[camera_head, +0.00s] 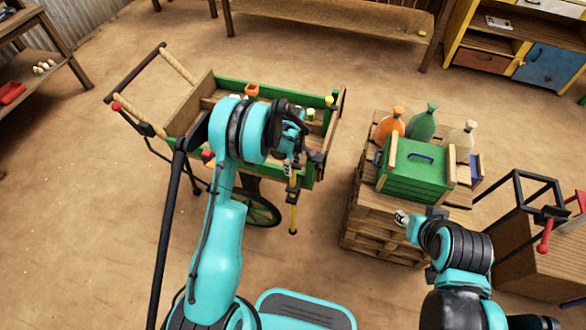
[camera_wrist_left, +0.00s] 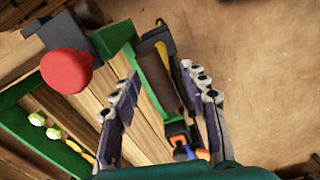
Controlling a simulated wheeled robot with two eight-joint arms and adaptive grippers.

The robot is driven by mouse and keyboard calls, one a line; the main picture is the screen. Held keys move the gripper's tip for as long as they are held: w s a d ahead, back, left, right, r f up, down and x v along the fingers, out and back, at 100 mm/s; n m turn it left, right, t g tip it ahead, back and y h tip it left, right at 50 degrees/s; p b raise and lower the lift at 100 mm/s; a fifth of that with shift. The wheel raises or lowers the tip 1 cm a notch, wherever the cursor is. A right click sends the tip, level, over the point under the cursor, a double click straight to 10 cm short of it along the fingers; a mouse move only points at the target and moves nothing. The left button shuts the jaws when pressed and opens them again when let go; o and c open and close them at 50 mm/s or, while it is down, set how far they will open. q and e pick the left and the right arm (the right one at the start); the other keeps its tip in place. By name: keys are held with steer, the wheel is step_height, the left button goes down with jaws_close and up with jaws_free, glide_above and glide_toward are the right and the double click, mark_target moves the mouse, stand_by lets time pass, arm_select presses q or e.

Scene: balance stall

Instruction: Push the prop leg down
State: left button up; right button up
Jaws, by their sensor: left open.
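A wooden handcart with green sides (camera_head: 333,125) stands left of centre. A yellow leg with a dark upper part (camera_head: 293,208), which looks like the prop leg, hangs upright at the cart's near right corner; its lower end is near the floor. My left gripper (camera_head: 291,160) points down at that corner, just above the leg. In the left wrist view the open, empty fingers (camera_wrist_left: 165,100) stand either side of a dark bracket with a brown cylinder (camera_wrist_left: 157,80) and a yellow strip (camera_wrist_left: 188,78). Contact cannot be told. My right gripper (camera_head: 402,218) is small, its fingers unclear.
A pallet stack (camera_head: 372,232) right of the cart carries a green crate (camera_head: 415,182) and several bottles. A red knob (camera_wrist_left: 66,70) sits beside the left fingers. The cart's wheel (camera_head: 262,210) is below the bed. Floor between cart and pallets is clear.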

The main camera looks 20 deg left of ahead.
mark_target(293, 182)
arm_select(q)
steer(key=shift+f, duration=0.95)
jaws_close()
step_height(293, 182, down, 10)
steer(key=b, duration=0.8)
steer(key=shift+f, duration=0.25)
steer(key=shift+s+r, duration=0.1)
jaws_free()
